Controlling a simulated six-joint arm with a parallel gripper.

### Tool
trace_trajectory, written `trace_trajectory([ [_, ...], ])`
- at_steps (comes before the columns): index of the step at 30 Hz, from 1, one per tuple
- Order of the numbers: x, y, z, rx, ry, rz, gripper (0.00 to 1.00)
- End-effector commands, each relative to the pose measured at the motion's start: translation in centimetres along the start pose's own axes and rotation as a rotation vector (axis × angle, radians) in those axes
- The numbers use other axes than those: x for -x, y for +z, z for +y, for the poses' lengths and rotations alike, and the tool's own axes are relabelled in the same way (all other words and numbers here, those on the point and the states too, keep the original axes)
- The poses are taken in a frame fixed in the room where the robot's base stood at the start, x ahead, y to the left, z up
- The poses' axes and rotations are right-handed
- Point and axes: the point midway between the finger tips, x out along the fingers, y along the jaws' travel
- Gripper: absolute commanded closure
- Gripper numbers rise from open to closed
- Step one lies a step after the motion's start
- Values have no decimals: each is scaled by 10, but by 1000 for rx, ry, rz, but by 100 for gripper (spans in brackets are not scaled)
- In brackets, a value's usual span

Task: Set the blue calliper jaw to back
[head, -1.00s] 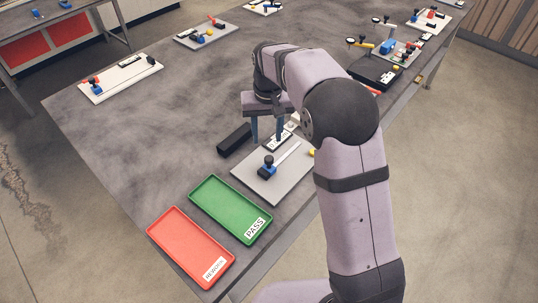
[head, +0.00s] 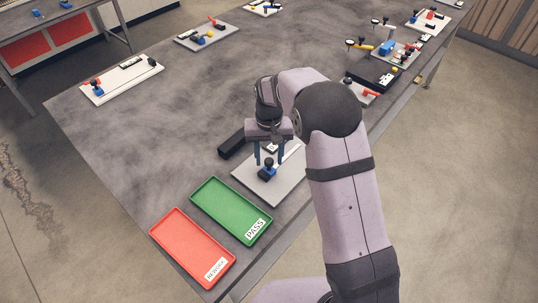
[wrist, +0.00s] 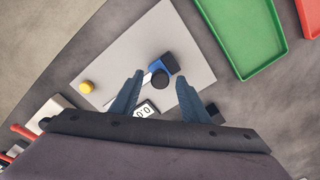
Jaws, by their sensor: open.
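The blue calliper jaw (head: 269,172) is a small blue block with a black knob, on a light grey plate (head: 268,195). In the wrist view the blue jaw (wrist: 158,68) lies just beyond my fingertips. Its black knob shows between the tips, and a pale rail runs behind it. My gripper (head: 268,162) is open, pointing down over the jaw. In the wrist view my gripper (wrist: 159,79) has one finger on either side of the knob. I cannot tell whether they touch it. A white display reading 0.0 (wrist: 146,109) shows between the fingers.
A yellow knob (wrist: 86,87) stands on the same plate. A green PASS tray (head: 226,207) and a red REWORK tray (head: 190,250) lie in front. A black block (head: 232,144) sits at the plate's left. Other boards stand further back; the middle left of the table is clear.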

Motion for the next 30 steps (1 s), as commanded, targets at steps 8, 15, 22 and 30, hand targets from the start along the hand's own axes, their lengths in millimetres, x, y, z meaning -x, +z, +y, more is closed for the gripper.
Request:
trace_trajectory([
  [8,-5,0,0,0,0,1,58],
  [15,-5,0,0,0,0,1,94],
  [22,-4,-3,3,-1,0,1,100],
  [30,-4,-38,37,-5,0,2,100],
])
